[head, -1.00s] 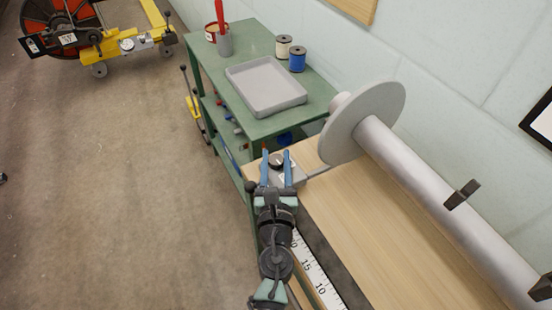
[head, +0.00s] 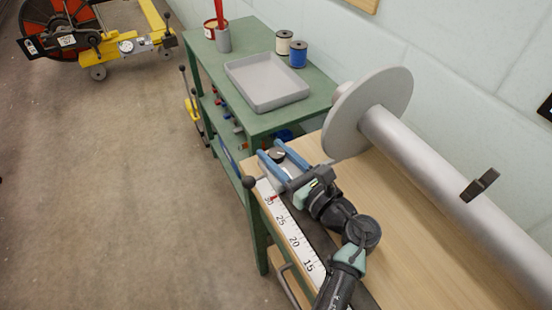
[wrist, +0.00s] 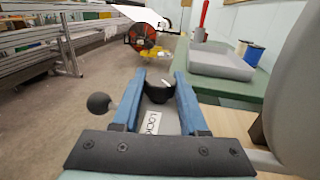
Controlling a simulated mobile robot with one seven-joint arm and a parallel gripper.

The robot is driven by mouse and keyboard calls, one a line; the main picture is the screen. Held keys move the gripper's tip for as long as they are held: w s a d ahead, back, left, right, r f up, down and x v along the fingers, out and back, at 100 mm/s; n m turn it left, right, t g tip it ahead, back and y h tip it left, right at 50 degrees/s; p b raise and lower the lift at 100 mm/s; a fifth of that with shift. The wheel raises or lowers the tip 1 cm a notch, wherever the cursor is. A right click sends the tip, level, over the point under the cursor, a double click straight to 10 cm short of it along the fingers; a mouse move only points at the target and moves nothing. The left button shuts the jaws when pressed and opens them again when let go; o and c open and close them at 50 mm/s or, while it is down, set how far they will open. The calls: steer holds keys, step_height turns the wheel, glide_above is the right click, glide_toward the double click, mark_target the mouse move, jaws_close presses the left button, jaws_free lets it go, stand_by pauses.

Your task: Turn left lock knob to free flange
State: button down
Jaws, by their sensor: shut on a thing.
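The dark round lock knob (head: 277,155) sits on a small grey block at the left end of the wooden bench. It also shows in the wrist view (wrist: 158,93), with a white label reading LOCK (wrist: 152,123) in front of it. My gripper (head: 271,149) has its two blue fingers on either side of the knob and is shut on it; the wrist view shows the fingers (wrist: 160,76) flanking it. The large grey flange disc (head: 371,112) stands upright just right of the knob, on the end of a metal roller (head: 435,180).
A green cart (head: 245,62) with a grey tray (head: 265,98) and two spools stands behind the bench. A white ruler strip (head: 288,230) runs along the bench's front edge. A black ball handle (wrist: 99,103) is left of my fingers. Open floor lies left.

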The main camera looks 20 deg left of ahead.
steer(key=shift+g, duration=0.3)
steer(key=shift+c, duration=2.2)
jaws_free()
steer(key=v, duration=1.3)
steer(key=shift+f, duration=0.2)
